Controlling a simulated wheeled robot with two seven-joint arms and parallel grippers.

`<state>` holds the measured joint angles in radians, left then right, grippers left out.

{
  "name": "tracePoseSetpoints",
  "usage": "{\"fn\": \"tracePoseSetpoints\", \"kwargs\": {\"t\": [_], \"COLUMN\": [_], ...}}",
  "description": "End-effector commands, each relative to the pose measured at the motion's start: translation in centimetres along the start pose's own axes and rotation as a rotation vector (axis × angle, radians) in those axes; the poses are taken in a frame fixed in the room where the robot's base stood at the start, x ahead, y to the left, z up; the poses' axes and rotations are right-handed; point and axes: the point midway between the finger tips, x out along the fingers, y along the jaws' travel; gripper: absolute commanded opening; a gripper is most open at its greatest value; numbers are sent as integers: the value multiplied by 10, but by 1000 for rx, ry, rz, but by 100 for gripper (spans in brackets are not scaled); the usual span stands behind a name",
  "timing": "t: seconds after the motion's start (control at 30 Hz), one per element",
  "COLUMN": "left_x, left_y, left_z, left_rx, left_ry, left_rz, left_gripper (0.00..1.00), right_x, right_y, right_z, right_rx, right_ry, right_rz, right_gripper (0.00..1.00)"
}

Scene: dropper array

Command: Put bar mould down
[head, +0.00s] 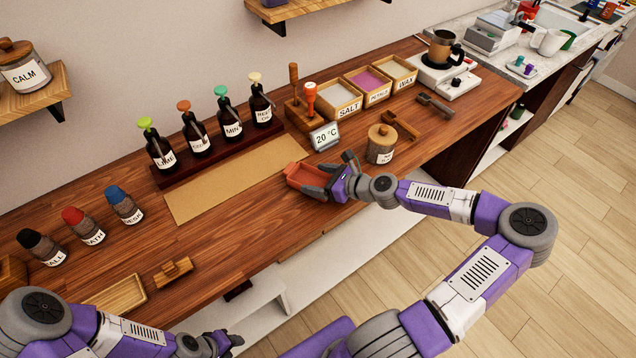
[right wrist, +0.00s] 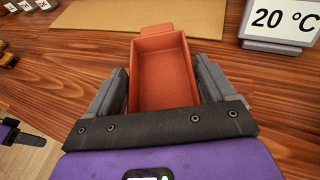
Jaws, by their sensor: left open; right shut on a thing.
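The bar mould is an orange-red, open rectangular box (head: 297,175), empty inside. In the right wrist view the mould (right wrist: 164,75) lies between the two fingers of my right gripper (right wrist: 163,95). My right gripper (head: 318,185) is shut on its sides, at the front part of the wooden counter (head: 225,225). The mould is level and at or just above the counter; I cannot tell whether it touches. My left gripper (head: 228,343) is open and empty, low at the bottom of the head view, in front of the counter.
A tan mat (head: 235,180) lies behind and left of the mould. A temperature display (head: 325,136) and a lidded jar (head: 381,144) stand to its right. Several dropper bottles (head: 198,130) stand behind the mat. Bare counter lies left of the mould.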

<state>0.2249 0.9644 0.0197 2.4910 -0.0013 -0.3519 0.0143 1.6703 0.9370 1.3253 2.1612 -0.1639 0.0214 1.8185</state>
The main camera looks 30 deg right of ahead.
Motion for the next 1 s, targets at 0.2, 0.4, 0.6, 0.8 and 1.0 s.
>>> {"fn": "tracePoseSetpoints", "kwargs": {"t": [0.2,0.4,0.6,0.8,1.0], "left_x": [3,3,3,-3,-15], "left_y": [-1,-1,-1,1,6], "left_z": [0,0,0,0,0], "left_rx": [0,0,0,0,0], "left_ry": [0,0,1,0,0], "left_rz": [0,0,0,0,0], "left_gripper": [43,43,43,43,43], "right_x": [4,4,3,-14,-51], "right_y": [0,0,0,-1,-1], "right_z": [-9,-9,-8,-8,-7], "right_rx": [0,0,0,4,4], "right_ry": [0,0,0,1,0], "right_rz": [1,1,0,-2,-4], "right_gripper": [49,100,100,100,100]}}
